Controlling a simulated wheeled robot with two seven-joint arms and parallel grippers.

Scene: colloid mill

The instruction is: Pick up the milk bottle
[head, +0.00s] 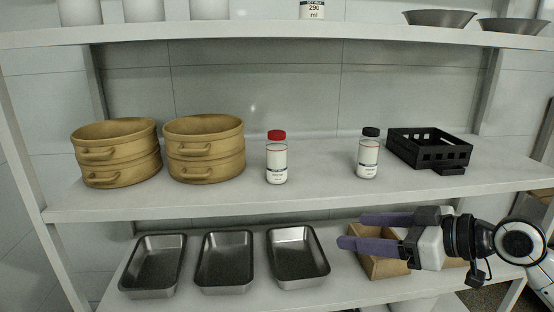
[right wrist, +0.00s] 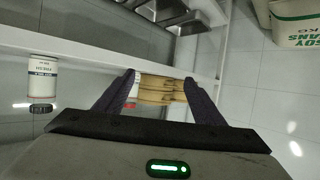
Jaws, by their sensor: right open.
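Two white-labelled bottles stand upright on the middle shelf: one with a black cap (head: 368,158) at right and one with a red cap (head: 277,161) left of it. Their labels are too small to read in the head view. The right wrist view shows a dark-capped bottle (right wrist: 42,78) upside down at left, with partly readable label print. My right gripper (head: 351,231) is open and empty, its purple fingers pointing left, in front of and below the middle shelf edge. It is apart from both bottles. In the right wrist view its fingers (right wrist: 160,83) frame distant bamboo steamers. My left gripper is not visible.
Bamboo steamers (head: 204,150) stand left of the bottles, and a black crate (head: 430,148) stands right. Metal trays (head: 225,262) and a cardboard box (head: 383,267) lie on the lower shelf. The middle shelf (head: 320,190) has clear room between the bottles.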

